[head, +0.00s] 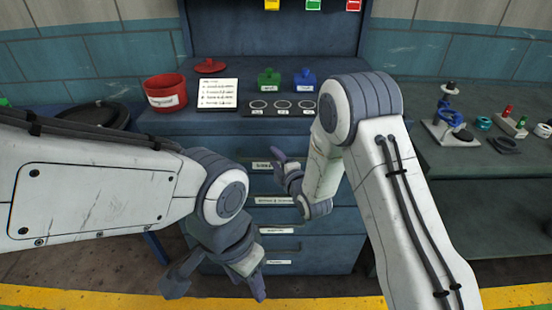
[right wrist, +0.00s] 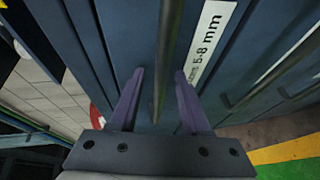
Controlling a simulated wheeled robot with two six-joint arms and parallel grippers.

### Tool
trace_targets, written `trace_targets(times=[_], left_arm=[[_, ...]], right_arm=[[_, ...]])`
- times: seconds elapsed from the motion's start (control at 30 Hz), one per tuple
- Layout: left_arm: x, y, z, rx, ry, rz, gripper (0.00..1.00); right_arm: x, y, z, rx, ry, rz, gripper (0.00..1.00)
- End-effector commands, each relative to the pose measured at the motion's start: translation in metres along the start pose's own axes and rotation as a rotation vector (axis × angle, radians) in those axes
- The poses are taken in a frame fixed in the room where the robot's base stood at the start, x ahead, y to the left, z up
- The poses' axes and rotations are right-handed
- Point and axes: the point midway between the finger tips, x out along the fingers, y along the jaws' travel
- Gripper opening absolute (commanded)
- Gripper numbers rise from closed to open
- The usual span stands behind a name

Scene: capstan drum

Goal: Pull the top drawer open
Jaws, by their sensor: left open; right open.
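The blue cabinet's top drawer, with a white label (head: 262,166), is flush with the drawers below it in the head view. My right gripper (head: 285,169) is open in front of this drawer. In the right wrist view, the dark handle bar (right wrist: 170,45) runs between the fingers of my right gripper (right wrist: 159,74), one on each side. I cannot tell whether they touch it. A label ending in "5-8 mm" (right wrist: 205,45) is beside the bar. My left gripper (head: 215,285) is open and empty, low in front of the bottom drawers.
On the cabinet top are a red pot (head: 166,92), a white card (head: 217,94), a green container (head: 269,78) and a blue container (head: 305,79). A side bench (head: 470,165) with small parts stands at the right. Lower handles (right wrist: 242,95) project nearby.

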Motion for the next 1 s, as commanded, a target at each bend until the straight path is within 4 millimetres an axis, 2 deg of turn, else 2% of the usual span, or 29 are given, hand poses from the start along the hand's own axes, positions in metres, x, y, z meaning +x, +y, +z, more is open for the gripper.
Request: trace_targets(times=[0.2,0.27,0.33,1.0], left_arm=[[0.0001,0.0000,0.0000,0.000,0.000,0.000,0.50],[0.0001,0.0000,0.0000,0.000,0.000,0.000,0.50],[0.0001,0.0000,0.0000,0.000,0.000,0.000,0.50],[0.0001,0.0000,0.0000,0.000,0.000,0.000,0.50]], right_arm=[[0.0002,-0.0003,-0.0001,0.000,0.000,-0.001,0.47],[0.0002,-0.0002,-0.0001,0.000,0.000,0.000,0.28],[0.0001,-0.0002,-0.0001,0.000,0.000,-0.001,0.01],[-0.0002,-0.0005,-0.0001,0.000,0.000,-0.001,0.00]])
